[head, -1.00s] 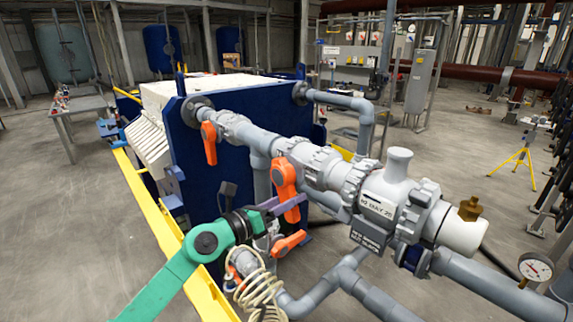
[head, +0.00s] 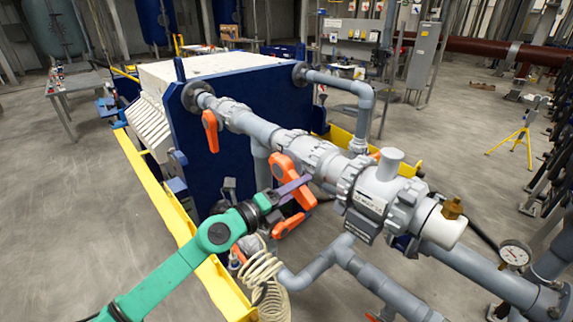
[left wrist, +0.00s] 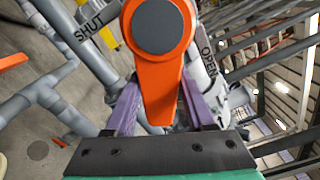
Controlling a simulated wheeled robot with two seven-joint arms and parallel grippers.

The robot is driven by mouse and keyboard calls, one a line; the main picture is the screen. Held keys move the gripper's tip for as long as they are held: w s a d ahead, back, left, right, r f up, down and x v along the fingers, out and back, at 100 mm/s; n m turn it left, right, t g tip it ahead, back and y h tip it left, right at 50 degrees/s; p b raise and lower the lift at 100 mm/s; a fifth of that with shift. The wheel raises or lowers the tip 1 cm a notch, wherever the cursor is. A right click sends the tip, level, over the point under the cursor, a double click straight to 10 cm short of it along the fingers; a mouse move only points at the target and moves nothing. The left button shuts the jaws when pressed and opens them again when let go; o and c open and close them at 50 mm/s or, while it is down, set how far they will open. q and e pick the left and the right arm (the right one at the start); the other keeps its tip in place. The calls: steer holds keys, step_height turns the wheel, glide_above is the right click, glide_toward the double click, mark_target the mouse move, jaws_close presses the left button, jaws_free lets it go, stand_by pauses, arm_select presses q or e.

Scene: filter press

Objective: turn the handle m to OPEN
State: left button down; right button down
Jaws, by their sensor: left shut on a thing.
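The orange handle (head: 284,168) on the middle valve of the grey pipe is held by my left gripper (head: 292,187). In the left wrist view the handle (left wrist: 160,80) has a round hub with a dark grey cap and a tapering lever. The lever lies between the two purple fingers of the gripper (left wrist: 160,92), which are shut on it. Lettering reading SHUT shows left of the hub and OPEN shows right of it. The fingers partly hide the lever in the head view. My right gripper is not in view.
Another orange handle (head: 210,130) is farther back along the pipe, and a lower one (head: 288,225) is just below my gripper. A coiled cream hose (head: 260,270) hangs under my wrist. A blue press plate (head: 222,150) stands behind. Open floor lies at left.

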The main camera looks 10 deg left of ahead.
arm_select(q)
step_height(320, 180, up, 2)
steer(key=shift+n, duration=0.9)
step_height(320, 180, up, 2)
steer(key=n, duration=0.4)
steer(key=shift+s+d, duration=0.1)
steer(key=shift+d, duration=0.05)
steer(key=shift+c, duration=1.2)
jaws_free()
steer(key=shift+f, duration=0.15)
steer(key=shift+s+f, duration=0.1)
steer(key=b+v, duration=0.1)
steer(key=v, duration=0.6)
